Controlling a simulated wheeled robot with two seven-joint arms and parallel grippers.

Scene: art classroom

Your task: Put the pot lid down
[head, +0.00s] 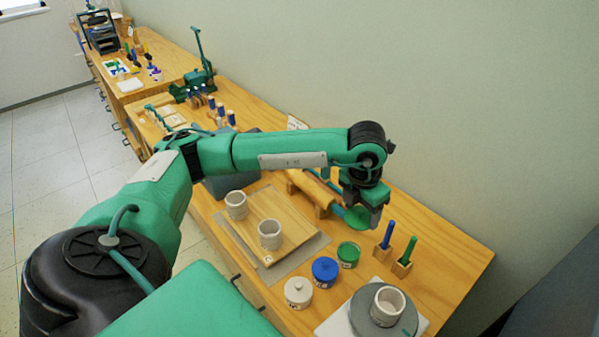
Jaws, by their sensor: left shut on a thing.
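My left gripper (364,212) is shut on a green pot lid (356,219). It holds the lid above the counter, behind the green pot; the jaws hide part of the lid, and I cannot tell its exact height. The green pot (348,256) stands on the counter with its top uncovered and green inside. A blue pot (325,272) and a white pot (298,292), each with a lid on, stand in a row with it. My right gripper is not in view.
Wooden blocks hold a blue tool (388,235) and a green tool (408,252) to the right. A grey turntable (364,319) bears a cup. A wooden board (283,243) bears two pale cups at left. A roller (314,189) lies behind. Bare counter (450,255) is at far right.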

